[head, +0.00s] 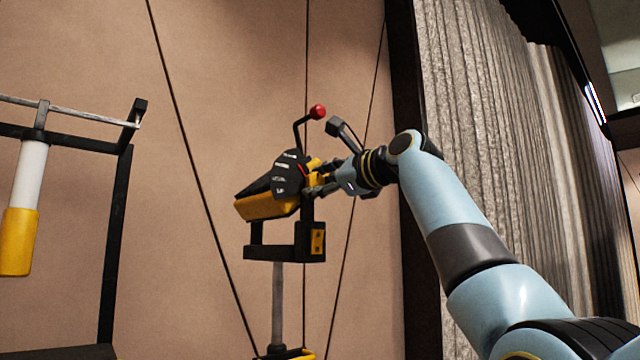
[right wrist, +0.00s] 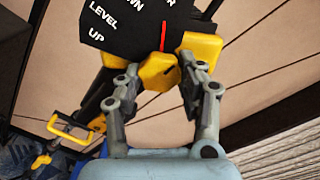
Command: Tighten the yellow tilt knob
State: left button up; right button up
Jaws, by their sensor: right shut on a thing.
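The yellow tilt knob (right wrist: 160,72) sits at the edge of a black dial plate (right wrist: 125,25), between the fingers of my right gripper (right wrist: 157,85) in the right wrist view. The gripper is shut on the knob. White words on the plate include LEVEL and UP, with another partly cut off. A red line (right wrist: 163,36) runs on the plate above the knob. In the head view the right gripper (head: 314,182) reaches the tilt head from the right, and its fingers partly hide the knob. The tilt head has a yellow body (head: 266,208). My left gripper is not in view.
A black lever with a red ball (head: 317,111) rises above the tilt head. A black bracket (head: 272,252) and grey post (head: 278,300) are below. A black frame (head: 117,240) and a white-and-yellow cylinder (head: 20,240) stand at the left. Thin dark cables cross the tan wall behind.

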jog(key=shift+f+m, duration=0.1)
jog(key=shift+m, duration=0.3)
jog(key=o, duration=1.2)
jog(key=shift+c, duration=0.2)
jog(key=shift+s+d, duration=0.1)
jog(key=v, duration=1.1)
jog(key=shift+s+d, duration=0.25)
jog(key=shift+s, duration=0.05)
